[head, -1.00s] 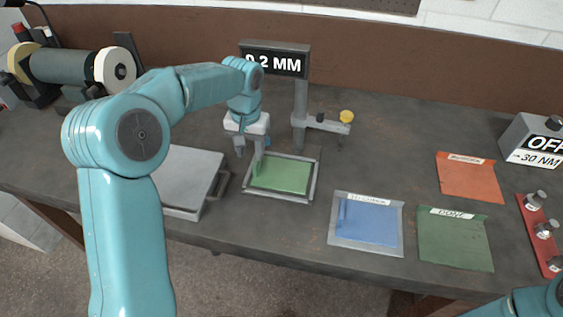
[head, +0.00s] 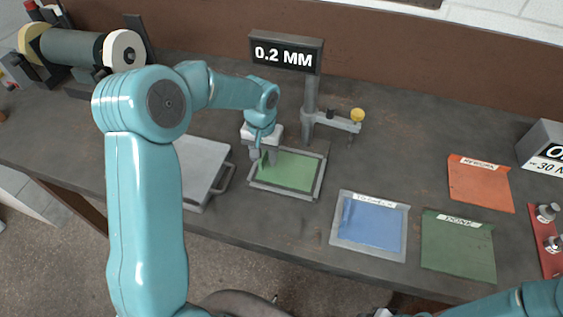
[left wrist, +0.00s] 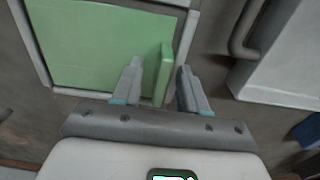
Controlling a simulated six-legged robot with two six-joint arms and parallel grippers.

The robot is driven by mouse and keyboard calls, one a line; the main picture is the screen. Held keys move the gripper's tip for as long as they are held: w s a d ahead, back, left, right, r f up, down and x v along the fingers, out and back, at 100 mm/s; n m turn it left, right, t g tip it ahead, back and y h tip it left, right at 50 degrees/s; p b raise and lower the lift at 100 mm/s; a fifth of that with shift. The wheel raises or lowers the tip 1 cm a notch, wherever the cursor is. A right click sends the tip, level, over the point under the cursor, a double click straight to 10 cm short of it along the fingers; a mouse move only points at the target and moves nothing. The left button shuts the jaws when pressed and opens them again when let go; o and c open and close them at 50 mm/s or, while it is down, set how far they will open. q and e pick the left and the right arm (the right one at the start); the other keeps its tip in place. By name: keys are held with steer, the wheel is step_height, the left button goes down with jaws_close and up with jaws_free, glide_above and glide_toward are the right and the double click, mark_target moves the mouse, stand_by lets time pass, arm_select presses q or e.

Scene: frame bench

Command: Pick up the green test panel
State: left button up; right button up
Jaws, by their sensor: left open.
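The green test panel (head: 290,170) lies flat in a grey frame (head: 317,180) on the bench, below the 0.2 MM display. It fills the upper left of the left wrist view (left wrist: 95,50), where a raised green tab (left wrist: 163,75) stands at its edge. My left gripper (head: 263,157) is open over the panel's left side. In the left wrist view its two fingers (left wrist: 160,85) stand on either side of the tab, with gaps showing. My right arm crosses the lower right of the head view; only a pale bit at the bottom edge may be its gripper.
A grey tray with a handle (head: 200,165) lies left of the frame. The gauge post (head: 310,95) with its side arm (head: 335,122) stands behind it. A blue panel (head: 370,225), a dark green sheet (head: 458,248) and an orange sheet (head: 480,184) lie to the right.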

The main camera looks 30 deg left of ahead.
arm_select(q)
steer(key=shift+s, duration=0.15)
steer(key=shift+a, duration=0.1)
steer(key=shift+c, duration=1.2)
steer(key=shift+w, duration=0.2)
jaws_close()
steer(key=shift+s, duration=0.1)
step_height(320, 180, up, 20)
steer(key=shift+b, duration=0.45)
